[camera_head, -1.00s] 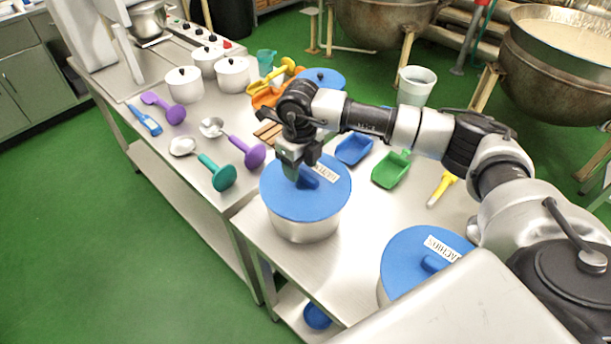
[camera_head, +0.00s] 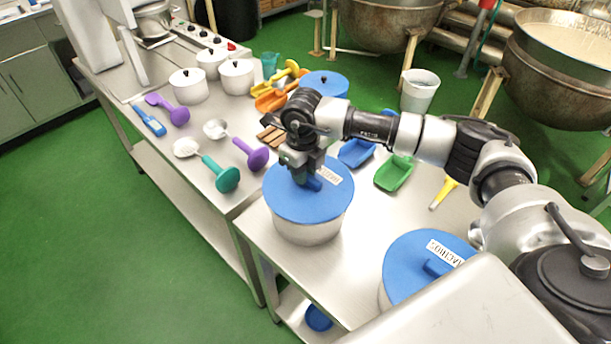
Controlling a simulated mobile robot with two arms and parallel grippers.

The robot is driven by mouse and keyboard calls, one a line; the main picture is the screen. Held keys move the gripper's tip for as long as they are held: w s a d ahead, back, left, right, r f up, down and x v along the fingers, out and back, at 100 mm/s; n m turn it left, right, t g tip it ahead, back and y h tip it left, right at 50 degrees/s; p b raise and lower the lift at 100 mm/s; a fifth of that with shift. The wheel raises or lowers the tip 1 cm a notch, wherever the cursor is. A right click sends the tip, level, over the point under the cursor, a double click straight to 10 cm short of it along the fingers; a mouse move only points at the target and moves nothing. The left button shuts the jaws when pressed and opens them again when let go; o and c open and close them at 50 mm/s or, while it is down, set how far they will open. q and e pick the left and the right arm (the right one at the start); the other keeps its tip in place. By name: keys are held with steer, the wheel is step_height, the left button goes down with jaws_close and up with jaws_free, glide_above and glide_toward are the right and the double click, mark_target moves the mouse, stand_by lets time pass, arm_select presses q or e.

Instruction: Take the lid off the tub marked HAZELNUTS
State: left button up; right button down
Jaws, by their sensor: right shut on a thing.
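A steel tub (camera_head: 308,233) with a flat blue lid (camera_head: 297,207) stands near the left front of the nearer table. A white label lies on the lid, partly hidden by my gripper and too small to read surely. My right gripper (camera_head: 305,178) points down over the lid, shut on its blue handle (camera_head: 316,184). The lid sits on the tub, with no clear gap at the rim. A second tub with a blue lid (camera_head: 410,262) stands at the front right, its label only partly legible. A third blue-lidded tub (camera_head: 326,83) stands behind my arm. My left gripper is out of view.
A blue scoop (camera_head: 357,153), a green scoop (camera_head: 392,174) and a yellow-handled tool (camera_head: 444,190) lie right of the tub. Ladles and mashers lie on the left table, near white pots (camera_head: 188,86). A white bucket (camera_head: 418,90) and large kettles stand behind.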

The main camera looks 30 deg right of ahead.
steer(key=shift+r+b, duration=0.3)
steer(key=shift+r, duration=0.25)
step_height(320, 180, up, 3)
steer(key=shift+f+b, duration=0.15)
steer(key=shift+b, duration=0.5)
steer(key=w+d+r, duration=0.8)
steer(key=r, duration=0.2)
steer(key=shift+w+b, duration=0.3)
